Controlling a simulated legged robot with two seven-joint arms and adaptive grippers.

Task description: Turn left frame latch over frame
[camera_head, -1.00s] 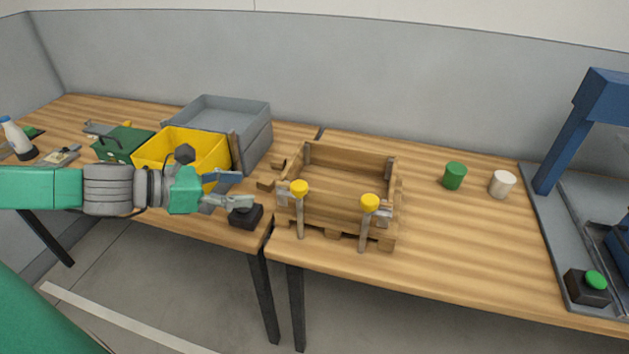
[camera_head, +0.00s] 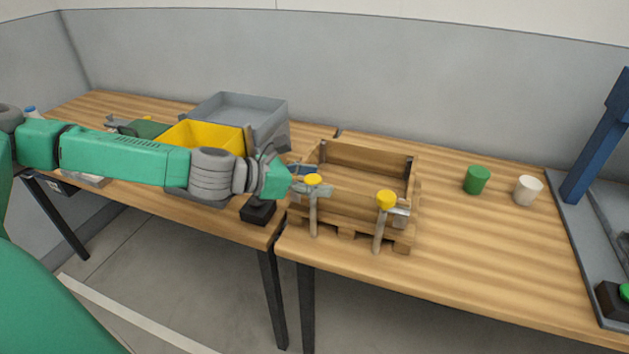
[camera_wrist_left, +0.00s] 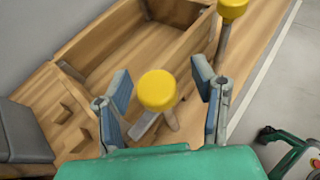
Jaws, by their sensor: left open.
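The wooden frame (camera_head: 345,158) stands on a pallet at the front of the right table. Its left latch (camera_head: 313,181) has a yellow knob on a grey lever at the frame's front left. In the left wrist view the left latch's yellow knob (camera_wrist_left: 158,90) lies between my two open fingers, with no clear contact. The right latch (camera_head: 386,200) has the same yellow knob and also shows in the left wrist view (camera_wrist_left: 231,8). My left gripper (camera_head: 309,180) is open at the left latch; the knob partly hides the fingers. My right gripper is not in view.
A black block (camera_head: 258,209) sits at the left table's front edge, below my left wrist. A yellow bin (camera_head: 207,134) and a grey bin (camera_head: 240,117) stand behind the arm. Green (camera_head: 477,180) and white (camera_head: 528,190) cups stand to the right, with clear tabletop around them.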

